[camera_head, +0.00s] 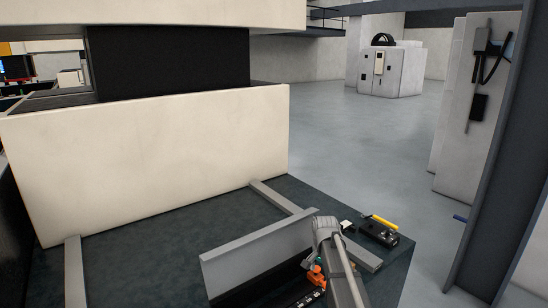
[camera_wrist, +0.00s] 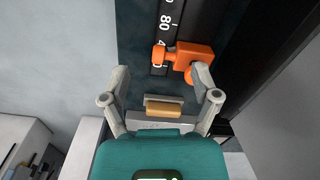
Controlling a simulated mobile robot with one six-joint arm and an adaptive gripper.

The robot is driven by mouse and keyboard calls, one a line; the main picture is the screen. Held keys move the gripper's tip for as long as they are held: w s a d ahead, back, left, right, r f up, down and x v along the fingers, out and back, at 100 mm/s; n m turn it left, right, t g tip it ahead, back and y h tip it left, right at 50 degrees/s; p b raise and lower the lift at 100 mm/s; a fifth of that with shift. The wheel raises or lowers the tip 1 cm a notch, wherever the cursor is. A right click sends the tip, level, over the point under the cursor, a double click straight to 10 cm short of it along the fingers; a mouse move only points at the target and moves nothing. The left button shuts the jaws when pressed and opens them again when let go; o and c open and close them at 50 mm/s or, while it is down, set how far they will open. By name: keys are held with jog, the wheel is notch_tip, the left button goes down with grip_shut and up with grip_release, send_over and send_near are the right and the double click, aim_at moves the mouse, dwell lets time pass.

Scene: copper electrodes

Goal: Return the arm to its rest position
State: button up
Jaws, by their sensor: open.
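My gripper (camera_wrist: 161,74) is in the wrist view, its two grey fingers spread wide apart. An orange clamp-like part (camera_wrist: 192,58) sits on a black strip with white numbers (camera_wrist: 166,22), just beyond the fingertips. I cannot tell whether a finger touches it. A small copper-tan block (camera_wrist: 164,107) shows between the finger bases; I cannot tell whether it is part of the gripper. In the head view my grey arm reaches down over the dark table (camera_head: 160,262) at the bottom, beside an orange part (camera_head: 315,277).
A grey upright plate (camera_head: 257,254) stands left of my arm. A yellow-handled tool (camera_head: 384,221) lies by a black device (camera_head: 378,235) at the table's right. A tall cream panel (camera_head: 145,155) closes the back. A dark steel post (camera_head: 497,180) stands right, with open floor between.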

jog(key=s+f+n+b, duration=0.2)
jog(key=s+n, duration=0.6)
jog(key=s, duration=1.4)
jog(key=shift+f, duration=0.2)
